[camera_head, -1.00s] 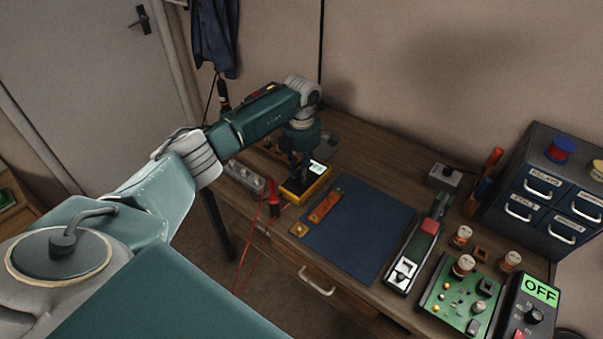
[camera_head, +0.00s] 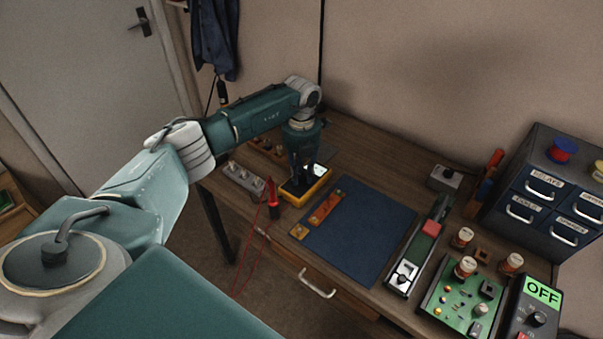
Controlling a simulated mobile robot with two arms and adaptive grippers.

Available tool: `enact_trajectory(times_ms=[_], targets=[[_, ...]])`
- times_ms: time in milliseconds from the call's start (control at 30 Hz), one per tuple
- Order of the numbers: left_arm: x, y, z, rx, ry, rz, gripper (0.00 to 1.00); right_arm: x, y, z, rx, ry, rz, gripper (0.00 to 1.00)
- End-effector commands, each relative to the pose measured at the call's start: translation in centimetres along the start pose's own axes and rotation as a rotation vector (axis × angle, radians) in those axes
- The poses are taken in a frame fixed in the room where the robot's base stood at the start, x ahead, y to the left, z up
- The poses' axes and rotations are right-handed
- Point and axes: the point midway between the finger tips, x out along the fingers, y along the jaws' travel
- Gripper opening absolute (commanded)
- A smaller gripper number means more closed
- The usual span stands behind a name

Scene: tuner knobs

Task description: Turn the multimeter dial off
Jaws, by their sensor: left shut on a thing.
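The multimeter (camera_head: 319,185) has a yellow case and lies on the bench at the left edge of the blue mat. Its pale screen (camera_head: 319,170) shows only in part, and I cannot read it. My left gripper (camera_head: 300,179) points down over the multimeter, its fingers at the meter's face. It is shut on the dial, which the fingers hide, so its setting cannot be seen. My right gripper is not in view.
Red probe leads (camera_head: 271,190) hang over the bench's front edge beside the meter. A blue mat (camera_head: 365,230) is mostly clear, with an orange strip (camera_head: 325,207) on it. A green circuit board (camera_head: 455,300) and a box reading OFF (camera_head: 541,292) stand at the right.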

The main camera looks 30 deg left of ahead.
Motion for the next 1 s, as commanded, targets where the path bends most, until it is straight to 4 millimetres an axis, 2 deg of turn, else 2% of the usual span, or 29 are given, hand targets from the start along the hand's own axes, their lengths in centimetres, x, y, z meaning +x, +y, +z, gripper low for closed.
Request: enact_trajectory(times_ms=[600, 1000], targets=[[-0.2, 0.0, 0.1, -0.570, -0.002, -0.001, 0.00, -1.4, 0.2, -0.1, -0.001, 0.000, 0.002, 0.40], [-0.2, 0.0, 0.1, -0.807, -0.003, -0.001, 0.00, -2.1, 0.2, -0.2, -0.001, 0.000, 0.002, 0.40]])
